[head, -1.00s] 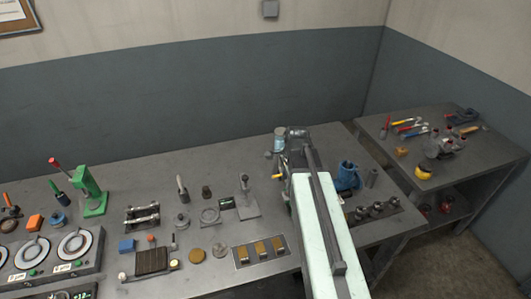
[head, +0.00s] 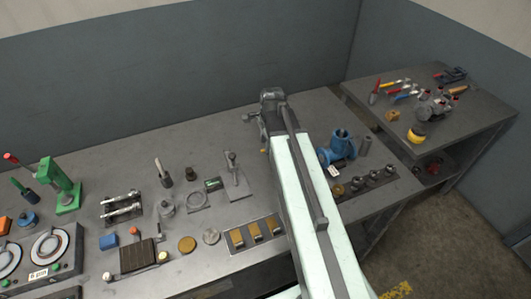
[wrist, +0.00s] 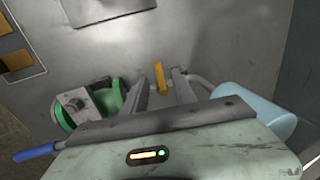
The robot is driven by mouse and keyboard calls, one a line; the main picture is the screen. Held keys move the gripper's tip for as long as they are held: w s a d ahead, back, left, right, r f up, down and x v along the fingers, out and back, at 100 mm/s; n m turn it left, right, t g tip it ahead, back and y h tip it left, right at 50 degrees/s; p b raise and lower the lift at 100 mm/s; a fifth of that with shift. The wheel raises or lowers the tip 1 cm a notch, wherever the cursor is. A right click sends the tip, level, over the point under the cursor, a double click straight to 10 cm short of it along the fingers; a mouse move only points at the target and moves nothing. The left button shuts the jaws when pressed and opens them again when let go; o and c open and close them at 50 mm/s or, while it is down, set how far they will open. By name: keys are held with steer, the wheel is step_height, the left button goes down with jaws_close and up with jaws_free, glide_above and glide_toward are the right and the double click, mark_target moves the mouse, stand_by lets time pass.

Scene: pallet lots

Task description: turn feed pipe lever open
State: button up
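The yellow lever (wrist: 160,78) stands on a thin grey pipe (wrist: 202,80) in the wrist view. The pipe runs toward a light blue cylinder (wrist: 258,105) on the right. My gripper (wrist: 161,82) is open, with one finger on each side of the lever. I cannot tell whether either finger touches it. In the head view my gripper (head: 262,120) is over the back of the bench, and my arm hides most of the pipe and cylinder. A small yellow bit (head: 263,150) shows beside my arm.
A green part with a grey block (wrist: 80,105) and a blue handle (wrist: 36,152) lie left of my fingers. A blue pipe fitting (head: 338,146) stands right of my arm, a metal stand (head: 235,180) left of it. A plate with brass blocks (head: 255,233) lies nearer.

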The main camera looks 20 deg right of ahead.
steer(key=f, duration=0.1)
steer(key=f+b, duration=0.1)
steer(key=shift+w+f, duration=0.2)
steer(key=shift+f, duration=0.2)
steer(key=shift+r, duration=0.15)
